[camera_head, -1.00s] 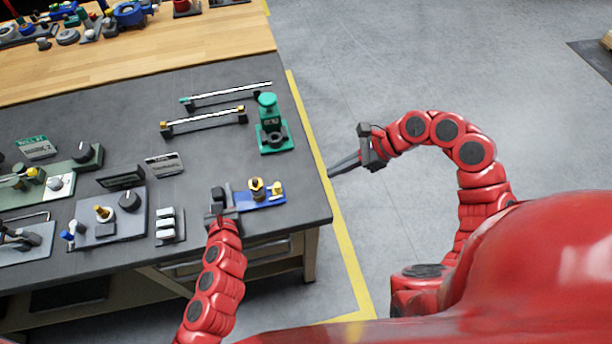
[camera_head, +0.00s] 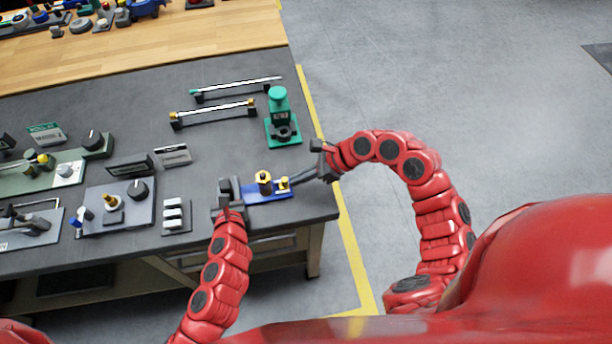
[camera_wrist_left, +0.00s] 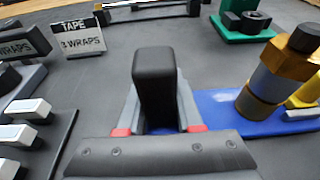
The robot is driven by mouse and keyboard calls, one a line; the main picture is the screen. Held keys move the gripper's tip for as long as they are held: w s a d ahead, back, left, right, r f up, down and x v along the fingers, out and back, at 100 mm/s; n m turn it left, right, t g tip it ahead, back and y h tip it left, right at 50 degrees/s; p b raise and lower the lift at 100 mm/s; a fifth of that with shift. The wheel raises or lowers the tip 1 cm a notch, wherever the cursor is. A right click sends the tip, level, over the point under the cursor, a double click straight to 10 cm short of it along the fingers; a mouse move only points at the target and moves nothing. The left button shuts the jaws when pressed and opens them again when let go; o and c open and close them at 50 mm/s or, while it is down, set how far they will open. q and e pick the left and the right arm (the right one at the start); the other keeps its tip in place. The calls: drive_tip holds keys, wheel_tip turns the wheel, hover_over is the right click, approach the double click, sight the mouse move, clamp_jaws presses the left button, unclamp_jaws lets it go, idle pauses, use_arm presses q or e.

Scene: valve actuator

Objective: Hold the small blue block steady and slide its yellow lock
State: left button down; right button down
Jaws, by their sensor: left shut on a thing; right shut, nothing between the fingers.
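The small blue block (camera_head: 268,193) is a flat blue base near the table's right front corner. It carries a brass and black fitting (camera_head: 264,181) and a small yellow lock (camera_head: 284,183) at its right end. My left gripper (camera_head: 230,192) is shut on the block's left end, on a black upright part (camera_wrist_left: 156,85) in the left wrist view. The blue base (camera_wrist_left: 225,110) extends to the right there, with the yellow lock (camera_wrist_left: 305,95) at the picture's edge. My right gripper (camera_head: 298,180) is shut and empty, its fingertips close to the yellow lock; contact cannot be told.
A green stand (camera_head: 282,125) stands behind the block. Two bars on supports (camera_head: 212,112) lie at its left. A panel with white switches (camera_head: 173,214) is left of my left gripper. The table's right edge is close to the block, with open floor beyond.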

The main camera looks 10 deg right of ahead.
use_arm(q)
drive_tip(key=shift+r, duration=0.1)
use_arm(e)
drive_tip(key=shift+a, duration=1.15)
use_arm(q)
drive_tip(key=shift+d, duration=0.1)
use_arm(e)
drive_tip(key=d, duration=0.3)
drive_tip(key=s+d+r, duration=0.1)
drive_tip(key=d, duration=0.1)
drive_tip(key=shift+d, duration=0.1)
drive_tip(key=v, duration=0.8)
drive_tip(key=shift+d+r, duration=0.15)
drive_tip(key=shift+d, duration=0.05)
drive_tip(key=shift+s, duration=0.15)
use_arm(q)
drive_tip(key=shift+c, duration=2.4)
unclamp_jaws()
